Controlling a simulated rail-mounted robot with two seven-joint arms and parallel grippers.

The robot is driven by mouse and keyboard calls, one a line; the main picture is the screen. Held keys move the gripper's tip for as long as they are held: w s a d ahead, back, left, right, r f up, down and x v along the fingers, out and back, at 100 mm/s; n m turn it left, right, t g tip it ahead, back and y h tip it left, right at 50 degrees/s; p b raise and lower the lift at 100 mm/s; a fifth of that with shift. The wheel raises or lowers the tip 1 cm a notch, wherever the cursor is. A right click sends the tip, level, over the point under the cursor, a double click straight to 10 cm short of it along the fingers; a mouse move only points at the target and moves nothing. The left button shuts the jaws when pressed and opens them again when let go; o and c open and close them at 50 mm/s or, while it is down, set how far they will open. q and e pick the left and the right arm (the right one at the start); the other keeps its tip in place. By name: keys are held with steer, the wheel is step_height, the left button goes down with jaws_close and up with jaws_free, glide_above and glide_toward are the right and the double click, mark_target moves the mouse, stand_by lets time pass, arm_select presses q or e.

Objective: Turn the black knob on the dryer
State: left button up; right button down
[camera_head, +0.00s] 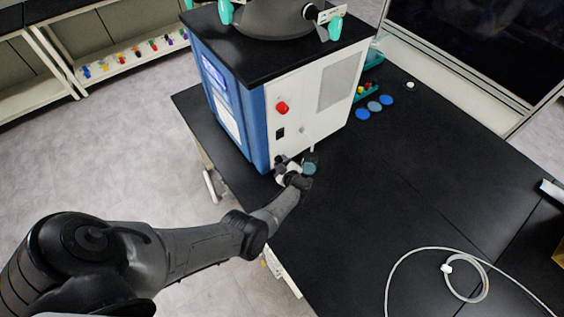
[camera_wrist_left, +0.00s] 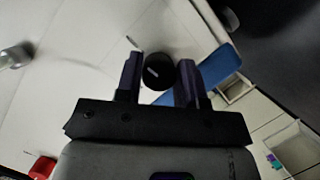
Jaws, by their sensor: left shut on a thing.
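The freeze dryer (camera_head: 235,95), with a blue side and a white front panel (camera_head: 300,120), stands on the black table. My left gripper (camera_head: 283,163) is at the lower part of this panel. In the left wrist view the black knob (camera_wrist_left: 158,73), round with a white mark, sits between the two fingers of my left gripper (camera_wrist_left: 159,84), which are shut on it. The white mark lies at a slant in that view. In the head view the gripper hides the knob. My right gripper is not in view.
A red knob (camera_head: 282,107) is higher on the panel and also shows in the wrist view (camera_wrist_left: 42,167). Blue discs (camera_head: 374,106) lie right of the dryer. A white tube (camera_head: 447,268) is coiled at the front right. The middle of the table is clear.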

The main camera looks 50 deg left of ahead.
arm_select(q)
steer(key=shift+f, duration=0.1)
stand_by(0.4)
steer(key=o, duration=0.6)
steer(key=shift+c, duration=0.2)
steer(key=o, duration=0.4)
steer(key=shift+c, duration=0.2)
steer(key=shift+s+d+r+p, duration=0.1)
steer(key=shift+d+r+p, duration=0.25)
steer(key=shift+d+p, duration=0.1)
steer(key=p+v, duration=0.6)
steer(key=v, duration=0.6)
steer(key=shift+d+p, duration=0.3)
steer(key=shift+d, duration=0.1)
steer(key=shift+s, duration=0.15)
